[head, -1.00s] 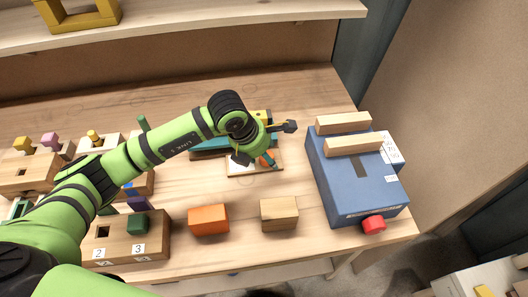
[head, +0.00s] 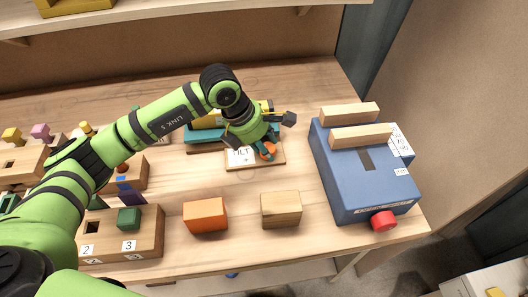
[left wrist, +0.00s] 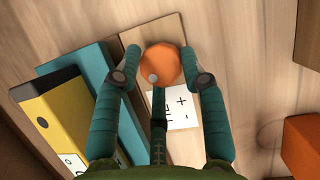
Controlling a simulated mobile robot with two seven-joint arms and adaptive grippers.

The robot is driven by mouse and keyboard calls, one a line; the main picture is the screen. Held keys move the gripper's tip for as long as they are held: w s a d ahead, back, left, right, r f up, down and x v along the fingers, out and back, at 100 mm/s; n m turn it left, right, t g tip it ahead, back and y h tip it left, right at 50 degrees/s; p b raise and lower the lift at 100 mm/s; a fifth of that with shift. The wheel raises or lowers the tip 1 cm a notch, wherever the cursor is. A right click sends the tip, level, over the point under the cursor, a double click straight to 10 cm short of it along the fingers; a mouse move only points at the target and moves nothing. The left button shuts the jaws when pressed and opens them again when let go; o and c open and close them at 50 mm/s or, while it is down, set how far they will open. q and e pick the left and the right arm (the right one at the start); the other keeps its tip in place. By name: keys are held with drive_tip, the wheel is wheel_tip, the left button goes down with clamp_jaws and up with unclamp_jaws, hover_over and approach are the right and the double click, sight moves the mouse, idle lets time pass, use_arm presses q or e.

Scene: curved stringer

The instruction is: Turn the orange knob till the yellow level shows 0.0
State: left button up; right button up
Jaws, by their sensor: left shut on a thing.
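The orange knob (head: 267,150) sits on a small wooden board (head: 270,163) in the middle of the bench. It shows as a round orange disc with a grey dot in the left wrist view (left wrist: 166,62). My left gripper (left wrist: 159,63) has a teal finger on each side of the knob and is shut on it. My right gripper is not in view.
A blue box (head: 350,185) with two wooden bars and a red button (head: 383,221) stands at the right. An orange block (head: 205,215) and a wooden block (head: 281,210) lie near the front edge. Wooden peg blocks (head: 130,230) stand at the left.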

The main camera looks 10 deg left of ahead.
use_arm(q)
drive_tip(key=m+b, duration=0.1)
drive_tip(key=b, duration=0.1)
drive_tip(key=m+g+b, duration=0.1)
drive_tip(key=m+b, duration=0.1)
drive_tip(key=m+g+b, duration=0.1)
drive_tip(key=m+b, duration=0.1)
drive_tip(key=shift+w+d+f+h, duration=0.15)
drive_tip(key=shift+f+h, duration=0.15)
drive_tip(key=shift+r+m+g+b, duration=0.15)
drive_tip(key=shift+m+g+b, duration=0.45)
drive_tip(key=shift+m+b, duration=0.8)
drive_tip(key=shift+m, duration=0.3)
drive_tip(key=o, duration=1.1)
drive_tip(key=shift+r, duration=0.1)
drive_tip(key=shift+p, duration=0.35)
